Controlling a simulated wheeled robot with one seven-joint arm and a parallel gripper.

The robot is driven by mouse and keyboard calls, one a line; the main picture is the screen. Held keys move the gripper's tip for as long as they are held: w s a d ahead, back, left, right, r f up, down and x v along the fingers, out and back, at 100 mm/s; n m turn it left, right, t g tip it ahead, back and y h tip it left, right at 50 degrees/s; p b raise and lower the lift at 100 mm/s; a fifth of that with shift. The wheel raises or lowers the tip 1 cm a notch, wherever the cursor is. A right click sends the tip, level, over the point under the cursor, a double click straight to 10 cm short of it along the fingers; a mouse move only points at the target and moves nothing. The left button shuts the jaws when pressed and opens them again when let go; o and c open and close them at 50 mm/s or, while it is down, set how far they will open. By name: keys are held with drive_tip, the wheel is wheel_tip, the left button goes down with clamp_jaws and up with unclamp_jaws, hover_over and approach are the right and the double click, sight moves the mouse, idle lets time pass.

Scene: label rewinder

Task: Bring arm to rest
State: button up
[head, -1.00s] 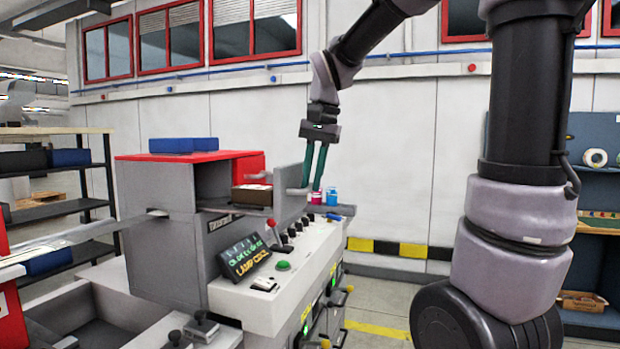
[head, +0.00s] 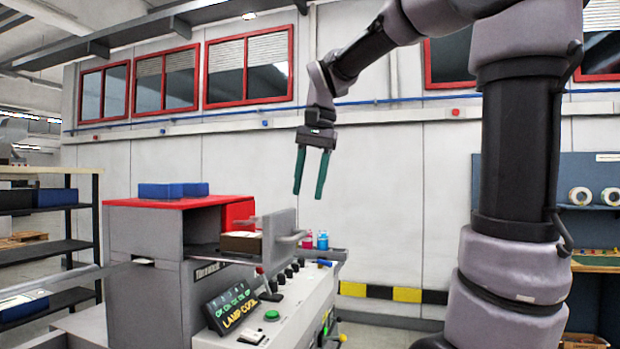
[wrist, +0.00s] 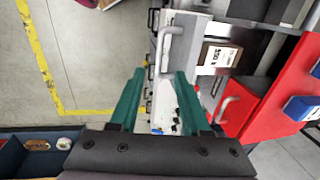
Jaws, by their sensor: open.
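My gripper (head: 311,172) hangs from my raised arm with its two green fingers pointing down, apart and with nothing between them. In the head view it is in the air above the right end of the label rewinder (head: 150,237), in front of the white wall. In the wrist view my gripper (wrist: 155,98) has its green fingers spread over the machine's white console, well above it.
A brown box with a white label (head: 240,242) sits in the machine beside a grey plate (head: 278,236). Blue bins (head: 160,190) lie on its red top. A shelf (head: 60,247) stands left, and a blue rack with label rolls (head: 579,196) stands right. Air around the gripper is free.

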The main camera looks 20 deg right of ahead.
drive_tip(key=shift+s+d+r, duration=0.1)
drive_tip(key=shift+d+r, duration=0.05)
drive_tip(key=shift+r, duration=0.85)
drive_tip(key=s+d+f+n+t, duration=0.2)
drive_tip(key=s+d+f+t, duration=0.4)
drive_tip(key=s+f, duration=0.4)
drive_tip(key=shift+s+d, duration=0.15)
drive_tip(key=shift+s, duration=0.05)
